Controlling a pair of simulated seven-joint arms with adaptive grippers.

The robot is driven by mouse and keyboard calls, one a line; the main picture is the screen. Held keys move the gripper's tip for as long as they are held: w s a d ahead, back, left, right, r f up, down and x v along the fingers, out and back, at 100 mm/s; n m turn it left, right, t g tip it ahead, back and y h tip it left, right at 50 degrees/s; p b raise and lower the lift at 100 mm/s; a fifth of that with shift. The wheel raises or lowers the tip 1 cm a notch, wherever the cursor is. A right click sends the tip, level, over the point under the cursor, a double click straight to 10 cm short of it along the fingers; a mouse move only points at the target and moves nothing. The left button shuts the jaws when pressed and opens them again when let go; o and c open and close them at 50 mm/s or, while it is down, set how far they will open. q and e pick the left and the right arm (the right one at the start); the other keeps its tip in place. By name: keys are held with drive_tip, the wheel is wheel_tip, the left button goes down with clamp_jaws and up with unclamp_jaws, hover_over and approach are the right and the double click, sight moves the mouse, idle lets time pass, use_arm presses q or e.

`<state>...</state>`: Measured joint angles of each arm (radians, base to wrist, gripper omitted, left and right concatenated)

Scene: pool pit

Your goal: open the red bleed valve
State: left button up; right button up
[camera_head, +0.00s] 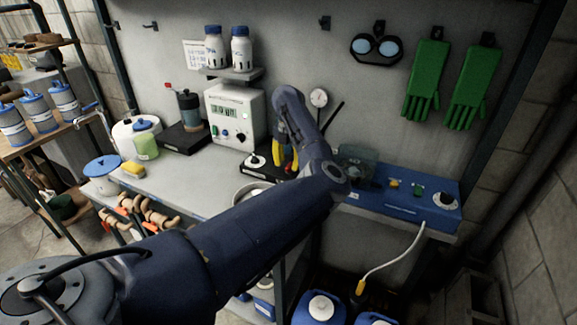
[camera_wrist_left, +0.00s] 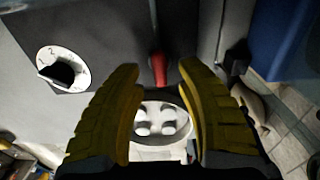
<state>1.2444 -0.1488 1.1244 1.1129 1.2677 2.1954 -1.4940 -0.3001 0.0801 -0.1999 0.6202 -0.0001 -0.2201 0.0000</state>
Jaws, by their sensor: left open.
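A red lever (camera_wrist_left: 159,69), which looks like the bleed valve, shows in the left wrist view. It stands upright in the picture, just beyond the gap between my fingertips. My right gripper is not in view.
A black plate with a white dial (camera_wrist_left: 62,70) lies left of the fingers. A white meter box (camera_head: 235,117) stands left of the gripper, and a blue panel (camera_head: 405,205) lies to the right. Gloves (camera_head: 427,80) and goggles (camera_head: 376,47) hang behind.

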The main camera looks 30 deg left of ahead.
use_arm(q)
drive_tip(key=shift+f, duration=0.7)
drive_tip(key=shift+o, duration=0.2)
clamp_jaws()
